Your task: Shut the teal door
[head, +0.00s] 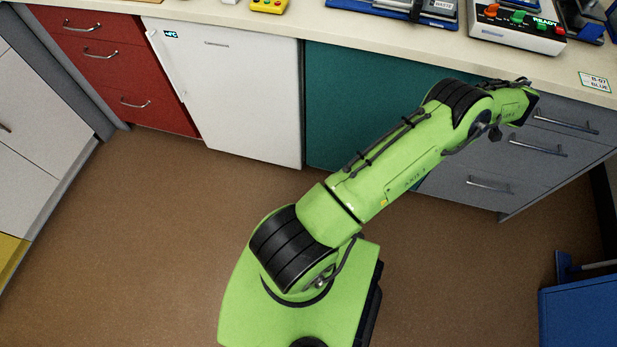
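The teal door (350,95) is a plain panel under the bench, between the white fridge-like unit and the grey drawers. Its left edge and visible face look in line with the bench front. My arm crosses in front of its right part, so its right edge is mostly hidden and I cannot tell whether it is fully shut. No handle shows on the visible part. My arm reaches up and right, and its dark end (527,108) is in front of the grey drawers, right of the door. The fingertips cannot be made out.
A white unit (235,95) and red drawers (105,60) stand left of the door. Grey drawers (545,150) with bar handles are at right. A blue box (585,315) is at lower right. The brown floor (150,250) is clear at left.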

